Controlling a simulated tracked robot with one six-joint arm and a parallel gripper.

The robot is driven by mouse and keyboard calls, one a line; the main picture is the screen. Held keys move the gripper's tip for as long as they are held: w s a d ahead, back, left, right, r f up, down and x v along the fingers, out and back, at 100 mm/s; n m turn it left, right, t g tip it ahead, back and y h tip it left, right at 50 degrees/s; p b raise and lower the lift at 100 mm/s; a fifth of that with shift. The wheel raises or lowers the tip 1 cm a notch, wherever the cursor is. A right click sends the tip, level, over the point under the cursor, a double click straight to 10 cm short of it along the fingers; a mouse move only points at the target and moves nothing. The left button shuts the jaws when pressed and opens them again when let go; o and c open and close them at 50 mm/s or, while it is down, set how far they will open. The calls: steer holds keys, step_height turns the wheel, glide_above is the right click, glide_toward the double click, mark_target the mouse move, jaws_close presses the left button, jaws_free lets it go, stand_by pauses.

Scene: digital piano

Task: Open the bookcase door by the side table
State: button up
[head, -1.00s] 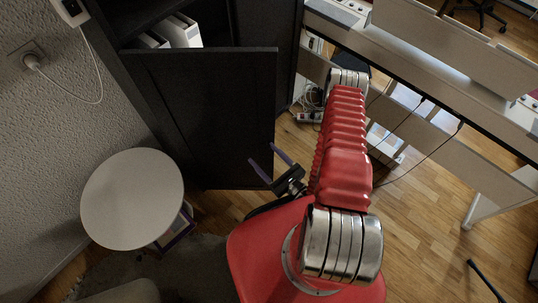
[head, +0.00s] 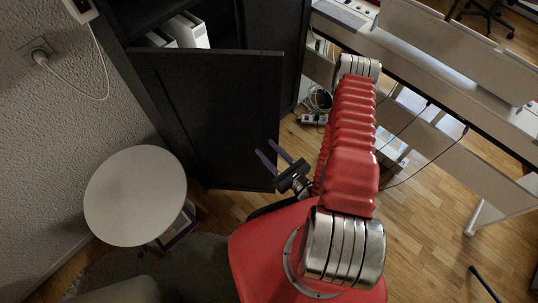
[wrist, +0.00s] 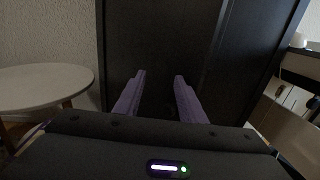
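The dark bookcase door (head: 215,120) is beside the round side table (head: 135,195). Its right edge appears swung out from the bookcase (head: 272,28), leaving it partly open; its left edge is by the table. My gripper (head: 267,153) is in front of the door's lower right part, with its two purple fingers apart and nothing between them. In the wrist view the fingers (wrist: 158,95) point at the dark door panel (wrist: 160,45); I cannot tell whether they touch it. The table (wrist: 45,85) is to the left there. No handle is visible.
White binders (head: 185,33) stand on the shelf above the door. A wall socket with a plugged cable (head: 40,52) is at left. Desks (head: 455,55) fill the upper right. Cables and a power strip (head: 314,119) lie right of the bookcase. Wooden floor (head: 425,215) is open at right.

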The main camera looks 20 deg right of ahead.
step_height(320, 180, up, 5)
steer(key=shift+d+f, duration=0.15)
steer(key=shift+f, duration=0.05)
steer(key=shift+c, duration=0.5)
